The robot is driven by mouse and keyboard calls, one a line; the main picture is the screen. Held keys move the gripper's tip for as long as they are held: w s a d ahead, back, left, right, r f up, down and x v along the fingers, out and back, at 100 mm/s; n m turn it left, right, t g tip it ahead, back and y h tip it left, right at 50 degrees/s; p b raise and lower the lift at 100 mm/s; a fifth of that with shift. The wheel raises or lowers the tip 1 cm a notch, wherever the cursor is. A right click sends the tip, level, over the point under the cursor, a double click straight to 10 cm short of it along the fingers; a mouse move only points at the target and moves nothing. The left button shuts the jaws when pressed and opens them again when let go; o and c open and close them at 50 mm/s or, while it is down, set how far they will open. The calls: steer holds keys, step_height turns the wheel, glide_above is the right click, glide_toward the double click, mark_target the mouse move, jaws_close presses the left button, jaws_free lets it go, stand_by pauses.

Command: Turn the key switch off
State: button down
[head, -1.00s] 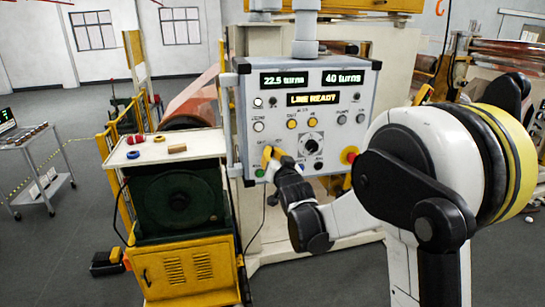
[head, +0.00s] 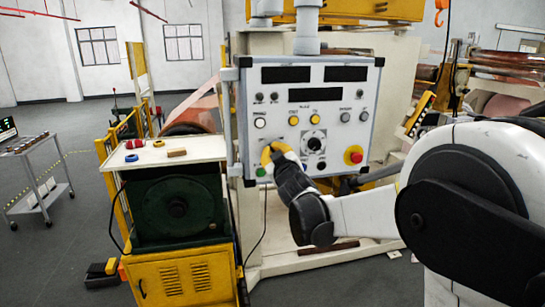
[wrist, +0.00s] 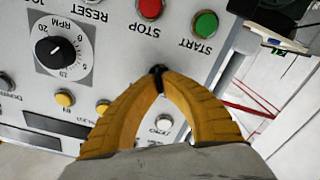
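The grey control panel (head: 335,152) hangs in the middle of the head view, and its three displays (head: 315,95) are dark. My gripper (head: 270,154) is at the panel's lower left. In the wrist view my yellow fingers (wrist: 158,76) converge on the small black key switch (wrist: 157,70), of which only a bit shows between the tips. The fingers look shut on it and hide most of it, so I cannot read its position.
In the wrist view a red stop button (wrist: 150,8), a green start button (wrist: 205,24) and an RPM knob (wrist: 55,48) lie close by. A red emergency stop (head: 354,155) is at the panel's lower right. A yellow cabinet (head: 187,275) with a white top stands left.

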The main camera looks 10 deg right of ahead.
steer(key=shift+n, duration=0.3)
steer(key=c, duration=1.6)
jaws_free()
steer(key=shift+c, duration=0.2)
steer(key=s, duration=1.2)
